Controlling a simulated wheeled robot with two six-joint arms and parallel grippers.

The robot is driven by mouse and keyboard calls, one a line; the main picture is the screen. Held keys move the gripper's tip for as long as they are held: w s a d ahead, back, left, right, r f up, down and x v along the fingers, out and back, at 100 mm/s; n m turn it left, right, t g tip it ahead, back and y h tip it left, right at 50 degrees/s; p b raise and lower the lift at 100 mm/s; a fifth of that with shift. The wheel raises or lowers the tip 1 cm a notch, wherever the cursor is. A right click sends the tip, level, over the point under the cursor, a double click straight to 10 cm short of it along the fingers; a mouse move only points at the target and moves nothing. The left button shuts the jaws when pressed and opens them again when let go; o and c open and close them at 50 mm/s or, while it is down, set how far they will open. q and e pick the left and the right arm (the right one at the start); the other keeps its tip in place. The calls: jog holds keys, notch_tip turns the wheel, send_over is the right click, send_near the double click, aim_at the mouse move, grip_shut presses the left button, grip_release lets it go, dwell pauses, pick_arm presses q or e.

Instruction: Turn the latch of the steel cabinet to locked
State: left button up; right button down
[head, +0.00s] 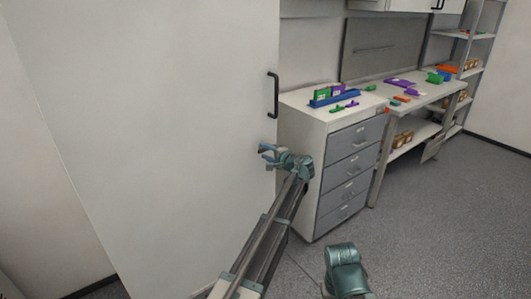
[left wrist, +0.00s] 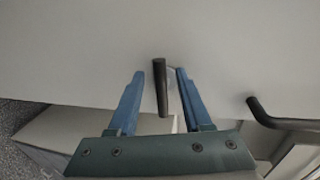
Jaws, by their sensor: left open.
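The steel cabinet (head: 170,130) is the large pale cabinet filling the left of the head view. Its dark latch (left wrist: 160,88) shows in the left wrist view as a short bar on a round pale base. It lies roughly crosswise to the black door handle (left wrist: 282,122) in that picture. My left gripper (head: 264,152) is at the cabinet door, below the handle (head: 274,95) in the head view. Its blue fingers (left wrist: 157,95) are open, one on each side of the latch, with visible gaps. The head view does not show the latch clearly behind the gripper.
A drawer unit (head: 347,175) with colored parts on top stands right of the cabinet, close to my left gripper. Beyond it are a workbench (head: 425,100) and a shelf rack (head: 470,60). The grey floor (head: 450,220) at right is clear.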

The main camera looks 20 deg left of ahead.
pick_arm(q)
jog(key=p+v, duration=0.2)
jog(key=v, duration=1.1)
jog(key=shift+s+d+p, duration=0.2)
jog(key=shift+d+p, duration=0.05)
jog(key=shift+p, duration=0.05)
jog(key=shift+s, duration=0.1)
jog(key=s+a+f+n+g+h, duration=0.35)
jog(key=s+f, duration=0.45)
jog(key=s, duration=0.4)
jog(key=s+a+f+n+g+h, duration=0.2)
jog(key=s+f+g+h, duration=0.2)
jog(key=s+f, duration=0.5)
jog(key=s+d+n+g+h, duration=0.2)
jog(key=s+d+h, duration=0.3)
jog(key=s, duration=0.6)
jog(key=s+d+r+m+y+p, duration=0.1)
jog(key=s+d+m, duration=0.3)
jog(key=d, duration=0.6)
jog(key=shift+s+d+r+p, duration=0.15)
jog(key=shift+s+d+p, duration=0.2)
jog(key=shift+s, duration=0.65)
jog(key=shift+g, duration=0.25)
